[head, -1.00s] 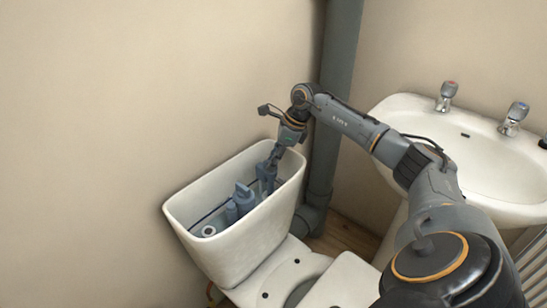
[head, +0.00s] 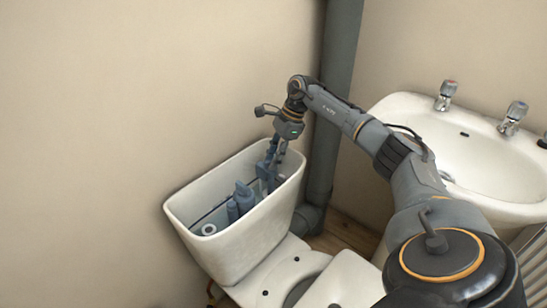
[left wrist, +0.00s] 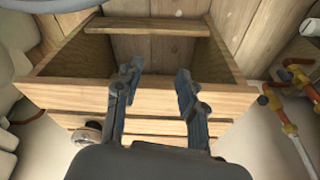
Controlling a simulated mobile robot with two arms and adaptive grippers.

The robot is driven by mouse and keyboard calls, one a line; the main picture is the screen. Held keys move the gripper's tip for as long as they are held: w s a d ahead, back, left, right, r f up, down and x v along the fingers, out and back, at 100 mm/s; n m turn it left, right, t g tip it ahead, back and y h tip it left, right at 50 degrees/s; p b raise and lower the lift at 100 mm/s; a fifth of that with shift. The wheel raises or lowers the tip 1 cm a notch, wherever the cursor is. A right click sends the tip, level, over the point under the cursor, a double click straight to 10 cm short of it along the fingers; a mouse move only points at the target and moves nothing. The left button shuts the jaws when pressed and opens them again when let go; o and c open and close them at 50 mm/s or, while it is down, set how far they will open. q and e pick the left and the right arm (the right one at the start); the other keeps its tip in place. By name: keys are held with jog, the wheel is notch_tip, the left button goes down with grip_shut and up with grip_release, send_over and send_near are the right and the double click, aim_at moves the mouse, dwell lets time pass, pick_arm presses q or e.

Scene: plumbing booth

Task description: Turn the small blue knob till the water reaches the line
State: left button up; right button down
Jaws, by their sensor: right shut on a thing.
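The open white toilet cistern (head: 240,252) stands against the wall in the head view, with blue-grey valve parts (head: 243,197) inside it. My right gripper (head: 270,168) reaches down into its far right end and is shut on the top of the valve there. The small blue knob is hidden between the fingers. A thin dark line (head: 208,215) runs along the inside wall; I cannot make out the water level against it. My left gripper (left wrist: 152,90) is open and empty in the left wrist view, away from the cistern.
A white basin (head: 490,165) with two taps is at the right, and a grey pipe (head: 337,100) rises behind the cistern.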

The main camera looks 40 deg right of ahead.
jog(key=c, duration=1.4)
grip_release()
jog(key=shift+r, duration=0.1)
jog(key=v, duration=1.2)
jog(key=shift+a, duration=0.1)
